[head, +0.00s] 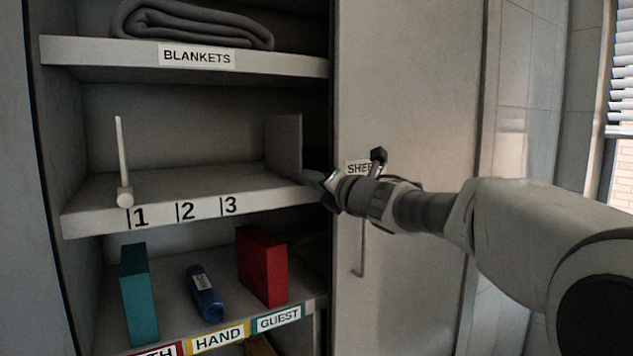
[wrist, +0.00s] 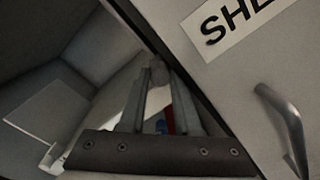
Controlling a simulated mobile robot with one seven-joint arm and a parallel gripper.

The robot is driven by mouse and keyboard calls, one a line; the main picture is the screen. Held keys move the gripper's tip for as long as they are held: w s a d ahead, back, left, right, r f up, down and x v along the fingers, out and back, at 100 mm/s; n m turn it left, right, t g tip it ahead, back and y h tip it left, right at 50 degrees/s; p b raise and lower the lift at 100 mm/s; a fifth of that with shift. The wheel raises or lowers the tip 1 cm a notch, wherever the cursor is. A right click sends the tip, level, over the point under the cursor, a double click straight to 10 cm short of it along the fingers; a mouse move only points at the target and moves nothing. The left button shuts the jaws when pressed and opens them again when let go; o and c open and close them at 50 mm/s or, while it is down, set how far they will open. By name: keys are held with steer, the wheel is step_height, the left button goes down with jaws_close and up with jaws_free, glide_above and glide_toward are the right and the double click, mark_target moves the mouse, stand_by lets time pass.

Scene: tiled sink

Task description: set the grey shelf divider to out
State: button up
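The grey shelf divider (head: 284,143) stands upright at the right end of the middle shelf, right of the 3 mark. My gripper (head: 322,180) is at the shelf's front right corner, in front of the divider. Its front end is hidden behind my gripper in the head view. In the wrist view my gripper's fingers (wrist: 160,78) are apart, with a small rounded grey piece (wrist: 158,66) between the tips. It may be the divider's knob; I cannot tell whether the fingers press on it. The numbered shelf (head: 90,221) carries the marks 1, 2 and 3.
A pale divider (head: 121,155) with a front knob stands near mark 1. The open cabinet door (head: 410,90) is close beside my gripper, with a handle (wrist: 285,125). Below are a teal box (head: 139,290), a blue bottle (head: 204,293) and a red box (head: 262,267).

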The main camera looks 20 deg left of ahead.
jaws_close()
stand_by(1.1)
